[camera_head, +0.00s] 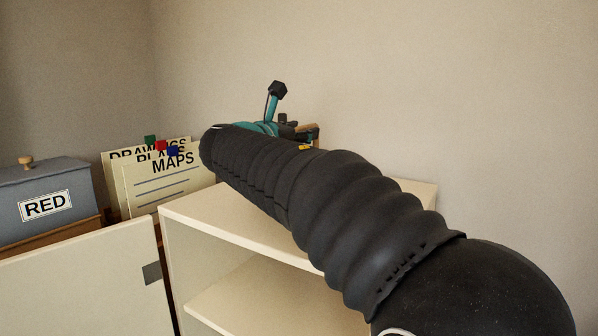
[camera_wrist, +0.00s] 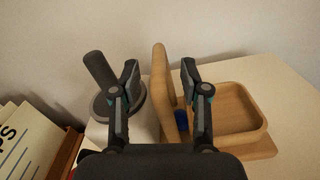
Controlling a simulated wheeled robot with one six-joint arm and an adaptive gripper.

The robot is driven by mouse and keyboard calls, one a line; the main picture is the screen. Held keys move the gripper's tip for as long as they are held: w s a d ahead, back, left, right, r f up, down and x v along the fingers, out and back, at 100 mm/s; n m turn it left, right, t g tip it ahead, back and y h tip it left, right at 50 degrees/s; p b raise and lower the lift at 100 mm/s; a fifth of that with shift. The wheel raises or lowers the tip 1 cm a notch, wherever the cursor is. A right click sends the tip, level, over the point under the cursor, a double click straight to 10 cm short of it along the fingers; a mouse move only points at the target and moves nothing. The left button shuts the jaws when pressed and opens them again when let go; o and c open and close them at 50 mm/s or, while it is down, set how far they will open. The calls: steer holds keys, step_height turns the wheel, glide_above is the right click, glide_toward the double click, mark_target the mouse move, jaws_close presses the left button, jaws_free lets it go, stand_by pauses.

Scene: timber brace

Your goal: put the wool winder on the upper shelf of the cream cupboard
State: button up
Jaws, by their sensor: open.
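In the wrist view, my gripper (camera_wrist: 160,75) is open, its dark fingers on either side of an upright wooden piece (camera_wrist: 160,60) with gaps visible. A wooden tray-like part (camera_wrist: 232,108) lies to the right, and a small blue part (camera_wrist: 182,117) shows between. A dark grey post on a disc (camera_wrist: 98,72) stands to the left. I cannot tell which of these parts make up the wool winder. In the head view, a bit of wood (camera_head: 313,130) shows beside my gripper, mostly hidden by my arm. The cream cupboard (camera_head: 225,212) has a shelf inside (camera_head: 240,292).
A cream door panel (camera_head: 85,280) with a grey fitting stands at the left. Behind it are a box labelled RED (camera_head: 60,180) and upright folders, one marked MAPS (camera_head: 165,180). A wall stands close behind the cupboard. My arm crosses above the cupboard top and hides much of it.

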mark_target(314, 126)
steer(key=shift+x, duration=1.65)
steer(key=shift+r, duration=0.1)
jaws_close()
steer(key=shift+r, duration=0.15)
